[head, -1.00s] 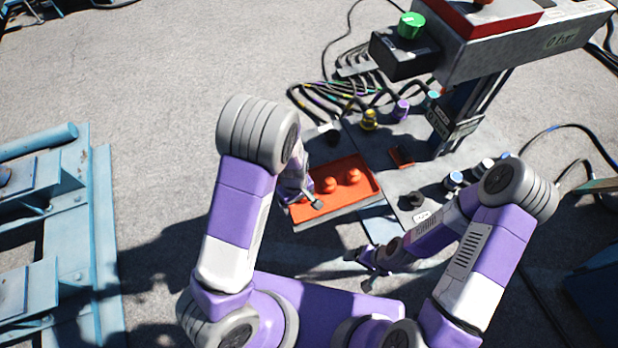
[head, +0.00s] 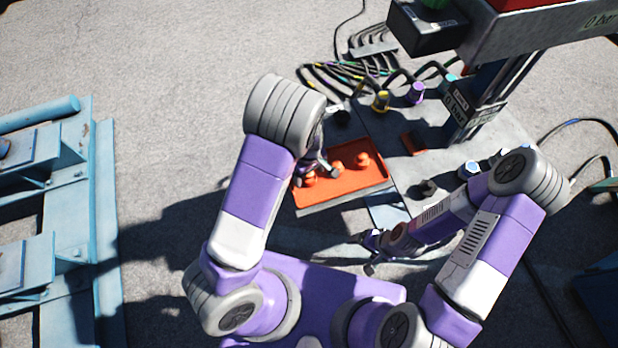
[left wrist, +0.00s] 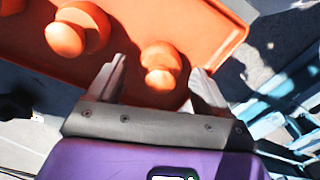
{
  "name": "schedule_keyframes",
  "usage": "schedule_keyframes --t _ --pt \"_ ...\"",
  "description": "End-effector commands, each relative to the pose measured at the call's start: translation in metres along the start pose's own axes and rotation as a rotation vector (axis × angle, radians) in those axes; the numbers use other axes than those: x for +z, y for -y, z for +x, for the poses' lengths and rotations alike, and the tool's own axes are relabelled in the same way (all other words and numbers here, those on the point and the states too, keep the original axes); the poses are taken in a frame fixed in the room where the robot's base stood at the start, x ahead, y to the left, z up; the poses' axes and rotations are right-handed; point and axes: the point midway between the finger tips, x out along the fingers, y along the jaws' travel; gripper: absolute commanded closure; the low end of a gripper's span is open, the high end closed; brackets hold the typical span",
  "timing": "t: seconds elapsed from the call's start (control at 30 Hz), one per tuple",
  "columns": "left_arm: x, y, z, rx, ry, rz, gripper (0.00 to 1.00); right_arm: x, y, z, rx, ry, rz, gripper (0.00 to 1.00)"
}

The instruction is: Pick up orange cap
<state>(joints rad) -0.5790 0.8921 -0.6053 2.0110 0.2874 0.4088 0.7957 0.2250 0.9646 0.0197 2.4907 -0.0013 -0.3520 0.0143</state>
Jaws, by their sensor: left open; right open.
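Several orange caps with round knobs sit in a shallow orange tray (head: 372,180) in the head view. One orange cap (head: 310,180) is at the tray's left end, beside my left gripper (head: 317,173). In the left wrist view, this cap (left wrist: 160,67) lies between the open fingers of my left gripper (left wrist: 160,76), apparently untouched. Two other caps (left wrist: 66,40) (left wrist: 12,5) show further left on the tray (left wrist: 205,25). My right gripper (head: 368,254) is open and empty, low in front of the tray.
A grey panel (head: 440,165) with coloured connectors stands right of the tray, under a control box (head: 540,35) on a post. Cables (head: 350,75) lie behind. A blue metal frame (head: 75,220) stands at the left, with open ground between.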

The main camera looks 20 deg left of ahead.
Motion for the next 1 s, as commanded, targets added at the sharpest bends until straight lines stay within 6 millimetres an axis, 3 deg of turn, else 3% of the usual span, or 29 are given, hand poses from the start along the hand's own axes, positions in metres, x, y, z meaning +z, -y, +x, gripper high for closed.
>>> schedule_keyframes --t 0.13,0.53,0.77,0.87,1.0 --pt "0.000 0.000 -0.002 0.001 0.000 0.000 0.22 0.000 0.001 -0.001 0.000 0.000 0.000 0.17" --pt "0.000 0.000 -0.002 0.001 0.000 0.000 0.81 0.000 0.001 -0.001 0.000 0.000 0.000 0.17" --pt "0.000 0.000 -0.004 0.001 0.000 0.000 0.81 0.000 0.001 -0.002 0.000 0.000 0.000 0.17" --pt "0.000 0.000 -0.015 0.001 0.000 0.000 0.81 0.000 0.003 -0.007 0.000 0.000 0.000 0.17" --pt "0.000 -0.001 -0.043 0.004 0.000 0.002 0.81 0.001 0.008 -0.020 0.000 0.000 0.000 0.17"
